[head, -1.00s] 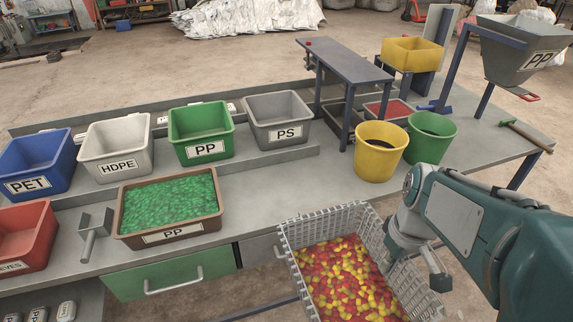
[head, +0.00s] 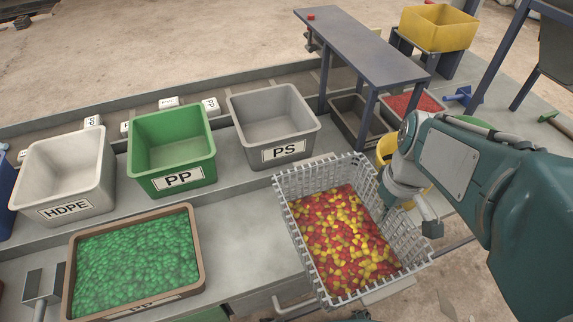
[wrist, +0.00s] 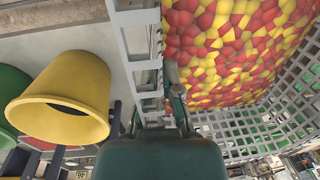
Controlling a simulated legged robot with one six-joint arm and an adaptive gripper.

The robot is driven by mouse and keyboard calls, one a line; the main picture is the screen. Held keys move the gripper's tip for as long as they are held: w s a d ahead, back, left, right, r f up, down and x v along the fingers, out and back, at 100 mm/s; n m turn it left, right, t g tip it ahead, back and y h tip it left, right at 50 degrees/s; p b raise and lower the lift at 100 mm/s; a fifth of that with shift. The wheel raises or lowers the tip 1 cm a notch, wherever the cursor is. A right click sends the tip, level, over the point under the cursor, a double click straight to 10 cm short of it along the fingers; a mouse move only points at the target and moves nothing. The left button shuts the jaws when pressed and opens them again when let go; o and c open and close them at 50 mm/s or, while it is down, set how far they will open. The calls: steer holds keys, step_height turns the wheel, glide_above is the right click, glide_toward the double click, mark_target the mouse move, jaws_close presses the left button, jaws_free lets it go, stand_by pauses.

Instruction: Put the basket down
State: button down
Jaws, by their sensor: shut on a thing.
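The basket (head: 285,202) is a light grey lattice crate filled with red and yellow pieces (head: 345,240). In the head view it is right of centre, its far part over the bench top and its near part at the front edge. Whether its bottom touches the bench cannot be told. My gripper (head: 398,212) is at the basket's right wall. In the wrist view the gripper (wrist: 170,100) is shut on the lattice wall, with the pieces on the right side of it. Part of the fingers is hidden.
The bench top (head: 235,250) is bare between the brown PP tray (head: 198,250) and the basket. The grey PS bin (head: 285,125) and green PP bin (head: 180,150) stand behind. A yellow bucket (wrist: 65,95) stands close beside the basket's gripped side. A raised blue-grey stand (head: 360,50) is farther back.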

mark_target(341, 202)
steer(key=shift+w+a, duration=0.1)
steer(key=shift+w, duration=0.25)
steer(key=w+a+f, duration=0.1)
steer(key=w, duration=0.1)
steer(key=w+a+f, duration=0.1)
steer(key=w+a, duration=0.1)
steer(key=w+a+f, duration=0.2)
steer(key=w, duration=0.1)
steer(key=shift+w+a+f, duration=0.1)
steer(key=shift+a, duration=0.05)
steer(key=w+f, duration=0.1)
steer(key=w+a+f, duration=0.1)
steer(key=f, duration=0.1)
steer(key=w+a+f, duration=0.1)
steer(key=f, duration=0.1)
steer(key=shift+w+a, duration=0.2)
steer(key=shift+w, duration=0.1)
steer(key=shift+w+f, duration=0.1)
steer(key=shift+f, duration=0.1)
steer(key=shift+w+a+f, duration=0.1)
steer(key=shift+a+f, duration=0.05)
steer(key=shift+f, duration=1.55)
steer(key=c, duration=0.8)
jaws_free()
steer(key=shift+f, duration=0.1)
